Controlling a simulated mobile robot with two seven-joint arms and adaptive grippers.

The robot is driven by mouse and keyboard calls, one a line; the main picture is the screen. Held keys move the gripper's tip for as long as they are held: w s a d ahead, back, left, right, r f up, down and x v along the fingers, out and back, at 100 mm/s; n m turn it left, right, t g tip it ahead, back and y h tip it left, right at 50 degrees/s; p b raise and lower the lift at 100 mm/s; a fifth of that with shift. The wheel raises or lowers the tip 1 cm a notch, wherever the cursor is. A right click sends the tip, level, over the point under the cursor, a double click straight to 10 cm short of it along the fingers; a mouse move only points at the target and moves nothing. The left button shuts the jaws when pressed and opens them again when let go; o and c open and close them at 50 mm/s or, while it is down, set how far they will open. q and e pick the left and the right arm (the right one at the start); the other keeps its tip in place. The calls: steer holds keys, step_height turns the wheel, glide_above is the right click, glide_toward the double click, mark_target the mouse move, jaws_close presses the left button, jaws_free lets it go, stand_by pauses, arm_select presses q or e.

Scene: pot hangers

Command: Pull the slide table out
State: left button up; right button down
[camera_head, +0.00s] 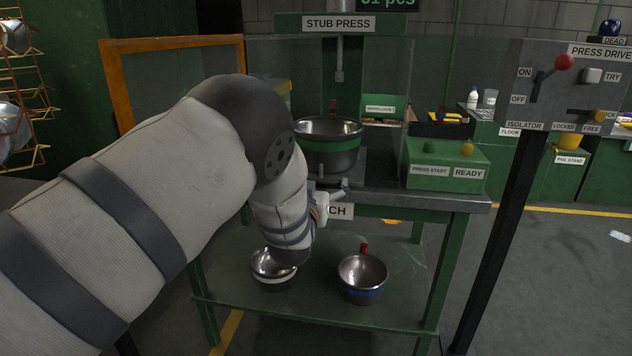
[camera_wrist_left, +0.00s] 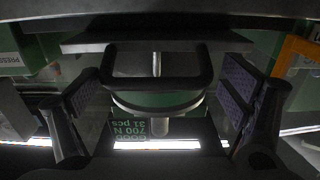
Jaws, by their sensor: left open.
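The stub press, marked by a sign (camera_head: 339,23), stands in the middle of the head view. A steel bowl with a green band (camera_head: 330,145) sits upright under its ram, on the grey slide table (camera_head: 372,170). My left gripper (camera_head: 328,200) is at the bench front below the bowl, mostly hidden by my arm. In the left wrist view, which appears upside down, its fingers (camera_wrist_left: 160,112) are wide apart. A dark loop handle (camera_wrist_left: 156,82) shows between them, in front of the green-banded bowl (camera_wrist_left: 150,101). I cannot see finger contact with the handle. My right gripper is not in view.
Two bowls, one white-banded (camera_head: 272,268) and one blue-banded (camera_head: 362,280), stand on the lower shelf (camera_head: 320,309). A green press-start box (camera_head: 445,165) is right of the bowl. A press drive panel (camera_head: 570,85) on a post stands at right. An orange frame (camera_head: 117,88) stands at left.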

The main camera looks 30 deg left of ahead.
arm_select(q)
steer(key=shift+s, duration=0.1)
steer(key=v, duration=1.2)
steer(key=shift+r, duration=0.1)
steer(key=s+f+m+g+h+p, duration=0.1)
steer(key=s+f+g+h+p, duration=0.25)
steer(key=s+f+g, duration=1.1)
steer(key=s+d+f+m+g+p, duration=0.1)
steer(key=s+f, duration=0.3)
steer(key=s, duration=1.4)
steer(key=s+d+f+g+h+p, duration=0.1)
steer(key=s+d+f+g+p, duration=0.1)
steer(key=s, duration=1.6)
step_height(320, 180, down, 2)
steer(key=shift+d+f+m+g, duration=0.2)
steer(key=shift+d+m+g, duration=0.2)
steer(key=shift+d+g, duration=0.6)
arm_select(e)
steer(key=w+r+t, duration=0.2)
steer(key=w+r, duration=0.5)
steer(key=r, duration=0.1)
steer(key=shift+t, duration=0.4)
